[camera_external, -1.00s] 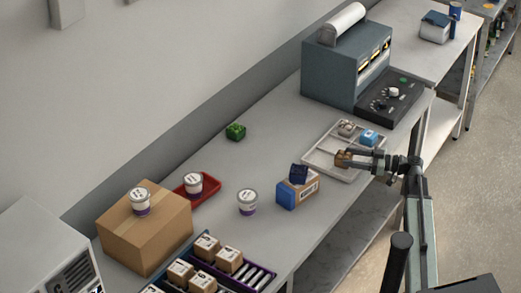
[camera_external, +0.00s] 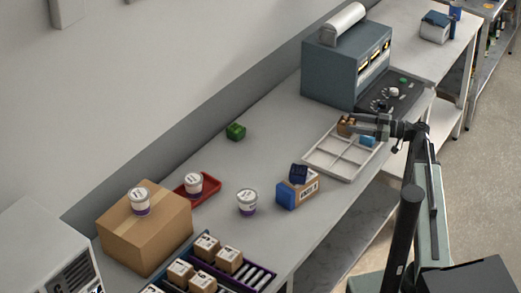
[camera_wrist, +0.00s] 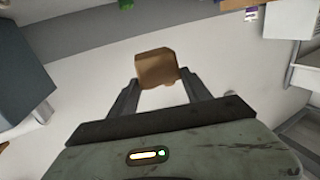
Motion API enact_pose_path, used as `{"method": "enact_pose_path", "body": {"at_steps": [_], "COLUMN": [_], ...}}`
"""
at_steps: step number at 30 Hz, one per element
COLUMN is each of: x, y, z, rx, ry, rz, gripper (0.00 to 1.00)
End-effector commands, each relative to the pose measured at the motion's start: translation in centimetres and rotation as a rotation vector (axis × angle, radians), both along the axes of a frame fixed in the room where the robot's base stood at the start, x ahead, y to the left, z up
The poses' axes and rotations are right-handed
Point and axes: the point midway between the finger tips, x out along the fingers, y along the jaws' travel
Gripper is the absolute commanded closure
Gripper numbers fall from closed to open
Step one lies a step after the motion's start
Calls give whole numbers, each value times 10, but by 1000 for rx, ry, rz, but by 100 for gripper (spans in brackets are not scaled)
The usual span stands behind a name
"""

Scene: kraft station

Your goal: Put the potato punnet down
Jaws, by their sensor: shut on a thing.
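The brown potato punnet (camera_external: 345,123) is in my gripper (camera_external: 352,126), over the back part of the white divided tray (camera_external: 322,160). In the wrist view the punnet (camera_wrist: 156,68) sits between the two fingertips, slightly tilted. My gripper (camera_wrist: 160,82) is shut on it there. A blue punnet (camera_external: 368,140) stands in the right part of the tray, just below my gripper in the picture. The tray's near-left compartments look empty. I cannot tell whether the punnet touches the tray. The pale punnet seen earlier is hidden now.
The blue-grey machine (camera_external: 340,72) stands right behind the tray. The bench between is clear.

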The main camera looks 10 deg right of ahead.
Motion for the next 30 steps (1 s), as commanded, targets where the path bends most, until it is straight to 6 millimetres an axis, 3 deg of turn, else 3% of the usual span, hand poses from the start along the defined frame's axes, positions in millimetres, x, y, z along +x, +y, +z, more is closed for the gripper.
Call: {"method": "enact_pose_path", "body": {"at_steps": [24,30], "x": [0,0], "y": [0,0], "z": [-3,-35], "rx": [0,0], "ry": [0,0], "rz": [0,0], "gripper": [88,88]}}
